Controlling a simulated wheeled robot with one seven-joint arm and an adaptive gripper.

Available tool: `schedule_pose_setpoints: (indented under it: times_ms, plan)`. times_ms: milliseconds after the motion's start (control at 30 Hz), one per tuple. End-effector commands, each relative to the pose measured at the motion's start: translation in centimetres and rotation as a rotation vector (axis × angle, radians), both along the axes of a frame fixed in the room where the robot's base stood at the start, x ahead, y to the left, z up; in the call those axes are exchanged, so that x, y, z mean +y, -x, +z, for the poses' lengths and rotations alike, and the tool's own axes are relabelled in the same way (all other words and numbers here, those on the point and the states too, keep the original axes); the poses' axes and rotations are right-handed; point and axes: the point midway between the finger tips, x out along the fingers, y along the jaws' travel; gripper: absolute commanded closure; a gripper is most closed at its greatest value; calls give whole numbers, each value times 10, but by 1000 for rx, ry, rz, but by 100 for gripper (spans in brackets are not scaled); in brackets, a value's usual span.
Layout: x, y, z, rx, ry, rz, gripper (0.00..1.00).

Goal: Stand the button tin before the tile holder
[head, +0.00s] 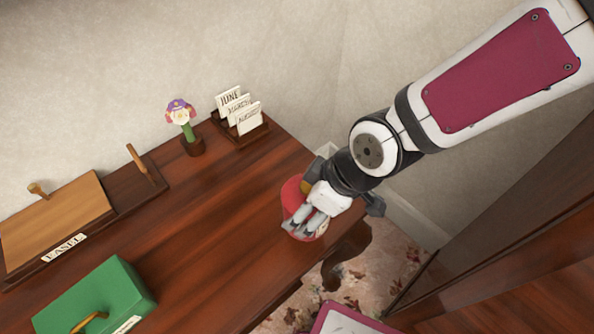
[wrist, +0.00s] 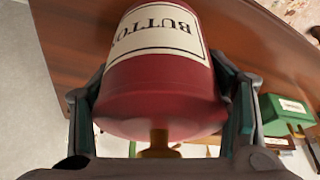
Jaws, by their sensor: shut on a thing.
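The button tin is red with a cream label. In the wrist view the tin (wrist: 165,92) fills the middle, its label upside down and a brass-coloured knob toward the camera. My gripper (wrist: 163,95) has a finger on each side of it and is shut on it. In the head view my gripper (head: 312,212) and the tin (head: 292,196) are at the table's right end, and my fingers hide part of the tin. I cannot tell whether it touches the table. The tile holder (head: 241,133), dark wood with several lettered tiles such as JUNE, stands at the table's back right corner.
A flower figure in a pot (head: 191,144) stands just left of the tile holder. A wooden easel box (head: 55,225) and a green box (head: 95,298) are at the left. The table top (head: 225,215) between them and the tin is clear.

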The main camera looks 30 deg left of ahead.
Motion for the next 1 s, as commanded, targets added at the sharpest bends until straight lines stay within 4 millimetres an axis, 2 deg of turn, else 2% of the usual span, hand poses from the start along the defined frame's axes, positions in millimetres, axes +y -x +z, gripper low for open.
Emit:
schedule_pose_setpoints:
  times_ms: [400,533,767,1000]
  plan:
    - [52,-65,-9,0,-2,0,67]
    - [64,-82,-10,0,-1,1,67]
    - [70,-89,-15,1,1,1,67]
    - [69,-89,-45,1,2,0,67]
